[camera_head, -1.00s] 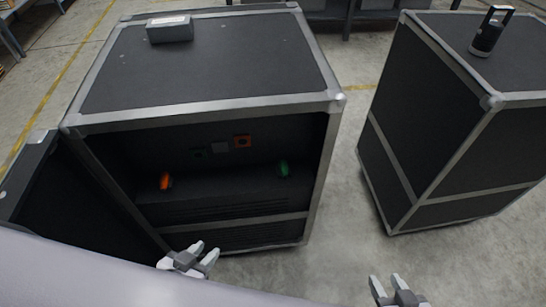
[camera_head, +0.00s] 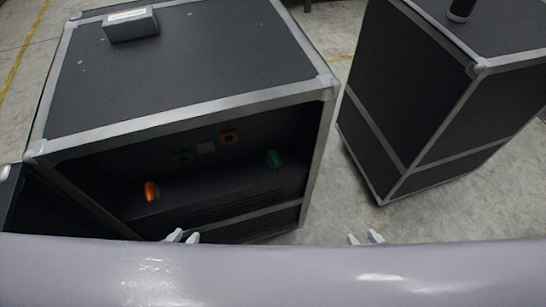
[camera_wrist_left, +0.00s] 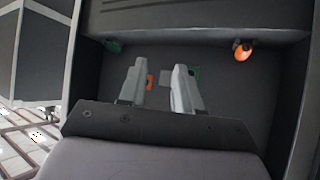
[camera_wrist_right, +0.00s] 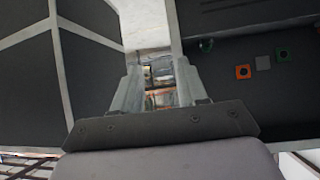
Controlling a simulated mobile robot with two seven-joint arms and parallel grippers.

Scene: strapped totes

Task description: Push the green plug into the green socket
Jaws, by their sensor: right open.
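The green plug (camera_head: 273,158) sits on the dark ledge inside the open case, on the right. It also shows in the left wrist view (camera_wrist_left: 114,46) and the right wrist view (camera_wrist_right: 206,45). The green socket (camera_head: 182,157) is on the case's back wall, left of a grey square; it shows in the right wrist view (camera_wrist_right: 283,54) and partly behind a finger in the left wrist view (camera_wrist_left: 196,73). My left gripper (camera_head: 182,237) is open and empty in front of the case. My right gripper (camera_head: 366,238) is open and empty, right of the case.
An orange plug (camera_head: 151,191) stands on the ledge's left; an orange socket (camera_head: 229,137) is right of the grey square (camera_head: 206,148). The case's frame (camera_head: 318,150) borders the opening. A second case (camera_head: 420,100) stands right, across a floor gap. A grey box (camera_head: 130,25) lies on top.

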